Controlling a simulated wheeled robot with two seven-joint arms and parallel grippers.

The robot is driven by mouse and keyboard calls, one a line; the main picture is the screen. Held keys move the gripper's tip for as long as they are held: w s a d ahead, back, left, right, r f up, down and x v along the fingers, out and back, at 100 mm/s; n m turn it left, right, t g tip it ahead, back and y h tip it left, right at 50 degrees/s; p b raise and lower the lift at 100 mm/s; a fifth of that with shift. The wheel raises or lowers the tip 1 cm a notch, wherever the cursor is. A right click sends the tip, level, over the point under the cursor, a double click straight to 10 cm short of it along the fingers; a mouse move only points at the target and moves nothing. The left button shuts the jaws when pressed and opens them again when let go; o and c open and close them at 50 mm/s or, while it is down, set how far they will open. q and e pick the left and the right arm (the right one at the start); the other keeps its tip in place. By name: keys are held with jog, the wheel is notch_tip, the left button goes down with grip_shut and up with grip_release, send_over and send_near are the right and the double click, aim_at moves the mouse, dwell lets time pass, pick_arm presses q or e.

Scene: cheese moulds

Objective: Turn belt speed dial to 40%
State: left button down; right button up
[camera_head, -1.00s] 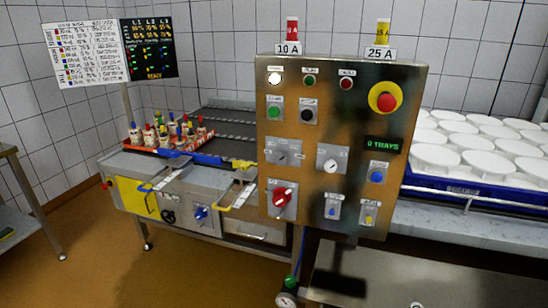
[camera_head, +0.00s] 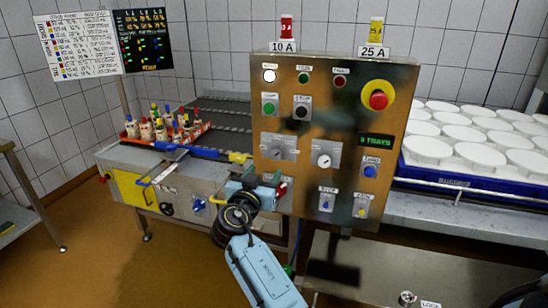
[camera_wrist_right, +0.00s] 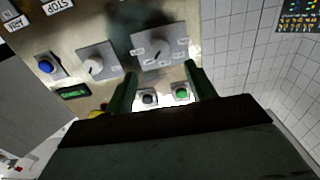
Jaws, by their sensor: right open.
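I cannot read which is the belt speed dial. My right gripper (camera_head: 268,184) is in front of the panel's lower left, below the wide-plate dial. In the right wrist view its two fingers (camera_wrist_right: 160,78) are apart and empty, with the wide-plate dial (camera_wrist_right: 157,55) beyond and between their tips. The other dial (camera_wrist_right: 97,65) is to the left there. My left gripper is not in view.
A red switch (camera_head: 283,188) is partly hidden by my right gripper. A red emergency button (camera_head: 378,100), a green button (camera_head: 269,109) and a black button (camera_head: 302,113) are on the panel. White moulds in a blue tray (camera_head: 450,179) stand right; a bottle crate (camera_head: 130,140) stands left.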

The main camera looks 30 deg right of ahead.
aim_at(275, 156)
jog(key=x, duration=0.9)
jog(key=shift+w+d, duration=0.15)
jog(key=shift+w, duration=0.05)
jog(key=shift+c, duration=0.2)
jog(key=c, duration=0.9)
